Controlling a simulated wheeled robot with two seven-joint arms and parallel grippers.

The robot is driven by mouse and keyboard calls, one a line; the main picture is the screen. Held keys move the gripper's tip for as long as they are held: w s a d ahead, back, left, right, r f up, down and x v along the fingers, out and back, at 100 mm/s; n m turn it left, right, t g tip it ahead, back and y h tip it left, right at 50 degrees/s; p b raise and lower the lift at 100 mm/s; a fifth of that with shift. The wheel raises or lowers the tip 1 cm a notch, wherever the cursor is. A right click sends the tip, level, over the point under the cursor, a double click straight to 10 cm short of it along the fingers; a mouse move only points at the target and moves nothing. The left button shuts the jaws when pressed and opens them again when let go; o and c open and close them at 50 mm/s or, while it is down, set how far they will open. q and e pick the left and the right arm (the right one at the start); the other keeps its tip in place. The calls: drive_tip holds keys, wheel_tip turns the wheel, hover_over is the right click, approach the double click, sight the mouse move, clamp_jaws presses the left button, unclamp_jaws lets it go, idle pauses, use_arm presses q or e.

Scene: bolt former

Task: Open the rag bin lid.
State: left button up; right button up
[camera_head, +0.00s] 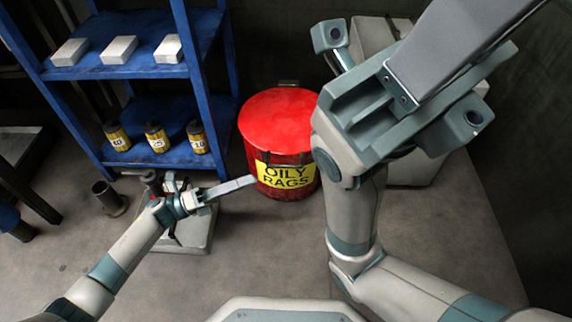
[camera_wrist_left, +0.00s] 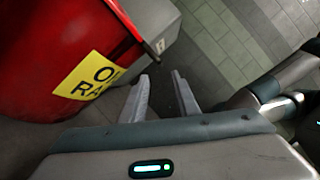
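The rag bin (camera_head: 304,189) is a round red can on the floor with a yellow "OILY RAGS" label (camera_head: 286,174). Its red lid (camera_head: 280,112) lies closed on top. A dark tab sits at the rim's far side, and dark fittings show at its front. My left gripper (camera_head: 252,180) is low beside the bin's front left, its fingers pointing toward the label. In the left wrist view, its fingers (camera_wrist_left: 160,78) are apart and empty, with the bin (camera_wrist_left: 60,50) to their left. My right gripper (camera_head: 470,40) is large in the right foreground, raised; its finger opening is hidden.
A blue shelf (camera_head: 150,73) with white blocks and numbered yellow-black canisters stands left of the bin. A pale cabinet (camera_head: 370,40) stands behind right. A low grey base (camera_head: 195,232) sits beneath my left wrist. Floor in front of the bin is clear.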

sight(286, 165)
use_arm(q)
drive_tip(key=b+x, duration=0.3)
drive_tip(key=x, duration=0.8)
drive_tip(key=shift+w+d+r, duration=0.1)
drive_tip(key=shift+d+r, duration=0.05)
drive_tip(key=shift+d, duration=0.2)
drive_tip(key=shift+c, duration=0.3)
clamp_jaws()
